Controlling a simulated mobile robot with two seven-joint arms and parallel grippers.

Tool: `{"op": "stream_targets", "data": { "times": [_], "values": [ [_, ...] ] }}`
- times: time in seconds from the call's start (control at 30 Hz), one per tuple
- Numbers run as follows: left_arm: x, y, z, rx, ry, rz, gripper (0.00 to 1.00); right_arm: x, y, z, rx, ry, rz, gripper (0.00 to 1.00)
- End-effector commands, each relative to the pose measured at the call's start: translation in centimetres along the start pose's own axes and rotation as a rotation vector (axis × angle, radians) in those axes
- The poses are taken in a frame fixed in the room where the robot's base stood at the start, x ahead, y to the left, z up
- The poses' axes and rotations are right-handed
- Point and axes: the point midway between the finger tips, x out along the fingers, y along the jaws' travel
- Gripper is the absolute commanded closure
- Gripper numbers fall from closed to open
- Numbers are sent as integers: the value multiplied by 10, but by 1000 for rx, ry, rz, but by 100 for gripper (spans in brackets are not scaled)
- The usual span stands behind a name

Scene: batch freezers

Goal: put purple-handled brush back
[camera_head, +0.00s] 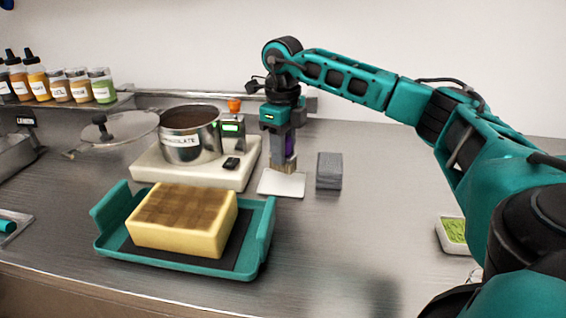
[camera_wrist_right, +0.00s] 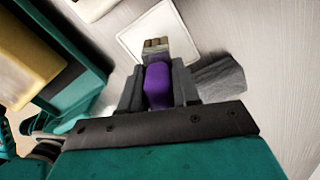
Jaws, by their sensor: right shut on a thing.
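The purple-handled brush (camera_wrist_right: 158,86) is upright in my right gripper, bristles down. In the head view its purple handle (camera_head: 290,146) shows between the fingers, and its tan bristles (camera_head: 284,168) are over a small white tray (camera_head: 281,184). I cannot tell whether the bristles touch the tray. My right gripper (camera_head: 284,150) is shut on the handle; the fingers also show in the right wrist view (camera_wrist_right: 158,88). The white tray also shows in the wrist view (camera_wrist_right: 135,40). My left gripper is not in view.
A grey block (camera_head: 329,171) stands just right of the white tray. A pot labelled chocolate (camera_head: 183,143) sits on a pale base (camera_head: 150,165) to the left. A teal tray (camera_head: 115,255) holding a yellow block (camera_head: 175,235) is in front. A green-filled dish (camera_head: 452,235) is at right.

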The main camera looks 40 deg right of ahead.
Motion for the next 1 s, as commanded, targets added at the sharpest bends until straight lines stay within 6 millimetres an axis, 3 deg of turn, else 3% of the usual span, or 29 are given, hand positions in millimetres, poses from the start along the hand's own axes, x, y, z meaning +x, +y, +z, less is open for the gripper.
{"op": "stream_targets", "data": {
  "times": [0.2, 0.63, 0.67, 0.9, 1.0],
  "values": [
    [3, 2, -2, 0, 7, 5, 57, 32, 0, -1, 0, 2, 0, 93],
    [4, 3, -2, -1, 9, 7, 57, 39, 0, 0, -1, 1, 1, 93],
    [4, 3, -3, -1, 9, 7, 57, 38, 0, 0, -1, 1, 1, 66],
    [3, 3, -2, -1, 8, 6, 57, 37, 0, 0, -1, 1, 1, 43],
    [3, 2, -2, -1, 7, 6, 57, 37, 0, 0, -1, 1, 0, 43]
  ]
}}
